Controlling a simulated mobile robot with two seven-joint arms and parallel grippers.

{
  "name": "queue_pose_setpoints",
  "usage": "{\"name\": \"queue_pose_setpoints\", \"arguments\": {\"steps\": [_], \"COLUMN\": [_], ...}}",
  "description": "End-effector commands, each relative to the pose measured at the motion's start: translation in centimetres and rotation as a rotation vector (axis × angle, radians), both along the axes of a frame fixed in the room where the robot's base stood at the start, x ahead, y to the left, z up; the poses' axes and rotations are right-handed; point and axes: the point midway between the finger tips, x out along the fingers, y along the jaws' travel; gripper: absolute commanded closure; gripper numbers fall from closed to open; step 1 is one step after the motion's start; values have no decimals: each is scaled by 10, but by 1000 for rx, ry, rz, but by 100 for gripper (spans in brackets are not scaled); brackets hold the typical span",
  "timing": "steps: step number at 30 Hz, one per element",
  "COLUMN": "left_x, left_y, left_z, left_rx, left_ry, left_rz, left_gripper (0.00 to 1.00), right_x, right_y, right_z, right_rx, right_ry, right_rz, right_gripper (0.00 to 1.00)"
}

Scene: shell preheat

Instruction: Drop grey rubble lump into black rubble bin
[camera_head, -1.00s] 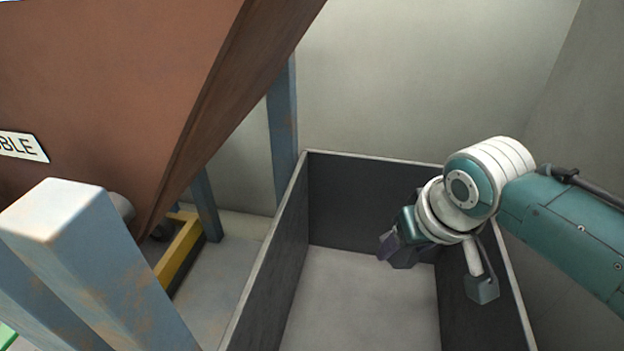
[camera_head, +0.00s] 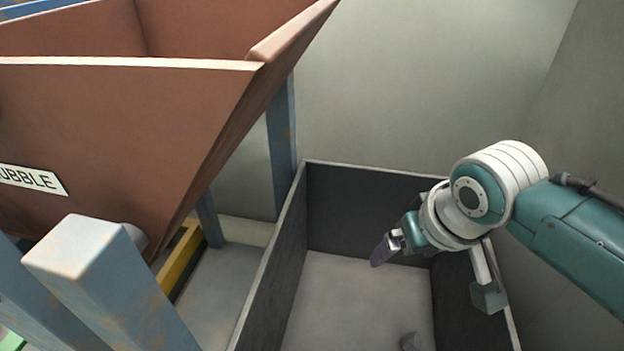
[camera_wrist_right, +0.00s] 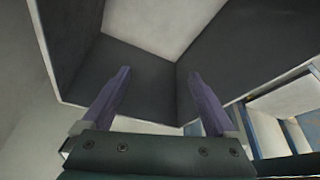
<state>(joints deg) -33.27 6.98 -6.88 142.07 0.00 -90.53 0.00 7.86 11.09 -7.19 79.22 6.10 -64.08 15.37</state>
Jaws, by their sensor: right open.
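The bin is open-topped with dark walls. My right gripper (camera_head: 380,256) is over the bin, open and empty, with its fingers pointing down to the left. In the right wrist view the two purple-grey fingers (camera_wrist_right: 162,75) are spread apart with nothing between them, and the bin's dark wall (camera_wrist_right: 135,70) is behind them. My left gripper is not in view.
A large brown hopper (camera_head: 110,120) with a label ending "UBBLE" stands left of the bin on blue posts (camera_head: 284,140). A yellow bar (camera_head: 182,255) is under it. Pale walls close off the back and right.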

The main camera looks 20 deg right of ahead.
Motion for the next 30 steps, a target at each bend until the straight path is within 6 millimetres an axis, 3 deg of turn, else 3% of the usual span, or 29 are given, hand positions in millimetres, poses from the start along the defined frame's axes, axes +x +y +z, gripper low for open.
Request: {"name": "queue_pose_setpoints", "arguments": {"steps": [1,7,12,24,28,30], "left_x": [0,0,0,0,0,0], "left_y": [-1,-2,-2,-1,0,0], "left_z": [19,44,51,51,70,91], "left_rx": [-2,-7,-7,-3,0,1], "left_ry": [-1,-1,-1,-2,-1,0], "left_rz": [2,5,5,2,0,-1], "left_gripper": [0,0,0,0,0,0], "right_x": [-4,-17,-23,-23,-28,-33], "right_y": [0,2,3,3,6,9], "right_z": [20,48,57,58,79,101], "right_rx": [0,-1,-1,-1,-2,-3], "right_ry": [0,0,0,0,2,7], "right_rz": [0,0,-1,0,11,26], "right_gripper": [7,7,7,7,7,7]}}
